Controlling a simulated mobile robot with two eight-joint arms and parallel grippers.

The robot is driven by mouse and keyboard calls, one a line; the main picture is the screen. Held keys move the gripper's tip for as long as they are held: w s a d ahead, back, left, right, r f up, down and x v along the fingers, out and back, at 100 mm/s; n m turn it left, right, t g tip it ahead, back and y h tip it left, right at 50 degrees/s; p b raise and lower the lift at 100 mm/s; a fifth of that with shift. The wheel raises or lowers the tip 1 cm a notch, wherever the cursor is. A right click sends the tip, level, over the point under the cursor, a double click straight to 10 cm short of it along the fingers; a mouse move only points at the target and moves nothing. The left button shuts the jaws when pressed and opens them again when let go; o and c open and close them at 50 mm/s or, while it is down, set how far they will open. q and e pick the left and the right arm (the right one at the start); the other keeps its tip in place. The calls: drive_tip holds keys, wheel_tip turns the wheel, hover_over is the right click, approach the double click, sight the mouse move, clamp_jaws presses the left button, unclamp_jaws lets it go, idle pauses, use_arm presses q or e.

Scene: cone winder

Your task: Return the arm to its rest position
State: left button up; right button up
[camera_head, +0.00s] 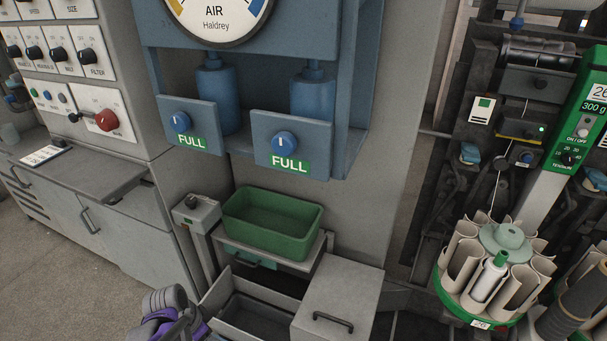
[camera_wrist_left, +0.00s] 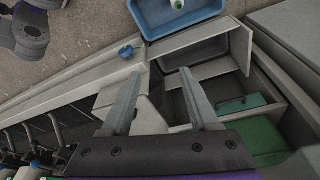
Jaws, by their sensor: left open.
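My left gripper (camera_wrist_left: 160,78) shows in the left wrist view with its two grey fingers apart and nothing between them. Its fingertips appear over the grey cabinet and open drawer area. In the head view, a grey and purple part of my left arm (camera_head: 168,312) comes in at the bottom edge, left of the open grey drawer (camera_head: 222,291); the fingers cannot be made out there. My right gripper is in neither view.
A green bin (camera_head: 272,240) stands on a shelf, beside a grey box with a handle (camera_head: 340,293). A winder carousel (camera_head: 485,312) with tubes is at right. The left wrist view shows a blue tray (camera_wrist_left: 148,28). Open floor (camera_head: 75,250) lies at left.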

use_arm(q)
drive_tip(key=s+d+r+n+t+y, duration=0.1)
drive_tip(key=s+d+r+n, duration=0.3)
drive_tip(key=s, duration=0.5)
drive_tip(key=s+d+r+n+t+y, duration=0.15)
drive_tip(key=s+r+n, duration=0.3)
drive_tip(key=s, duration=0.45)
wheel_tip(320, 180, up, 20)
drive_tip(key=w+p, duration=0.2)
drive_tip(key=p, duration=1.5)
drive_tip(key=shift+d+t+p, duration=0.2)
drive_tip(key=shift+t+p, duration=0.1)
drive_tip(key=shift+t, duration=0.15)
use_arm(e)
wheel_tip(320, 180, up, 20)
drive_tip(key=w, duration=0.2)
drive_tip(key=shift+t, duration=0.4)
use_arm(q)
drive_tip(key=shift+h, duration=0.25)
drive_tip(key=shift+c, duration=0.2)
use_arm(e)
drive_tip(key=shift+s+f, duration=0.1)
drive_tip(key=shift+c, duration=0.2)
